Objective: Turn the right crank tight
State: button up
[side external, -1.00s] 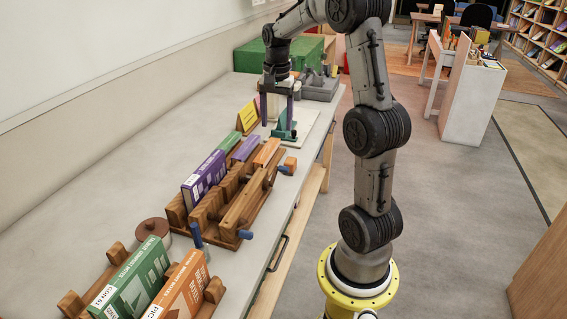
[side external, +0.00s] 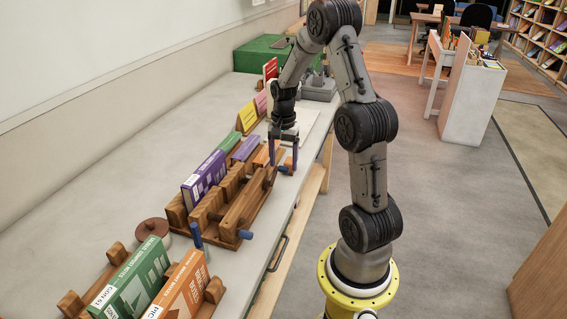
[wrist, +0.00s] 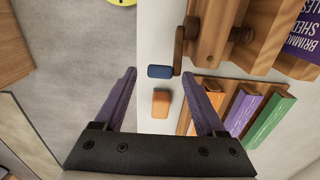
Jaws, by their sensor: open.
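The wooden book press (side external: 241,205) stands on the table with its screws facing the front edge. The left crank's blue handle (side external: 245,234) sticks out at the press's near end. The right crank, at the far end, is mostly behind my gripper (side external: 285,163) in the side view. In the wrist view its wooden arm (wrist: 178,50) and blue handle (wrist: 160,71) are clear. My gripper (wrist: 159,74) is open and empty; the blue handle appears between its two purple fingertips. I cannot tell whether a finger touches it.
An orange block (wrist: 160,103) lies on the table close to the crank. Orange, purple and green books (wrist: 239,114) stand beside the press. Open floor lies right of the table.

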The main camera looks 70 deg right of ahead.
jog(key=shift+f, duration=0.45)
jog(key=shift+s, duration=0.15)
grip_shut()
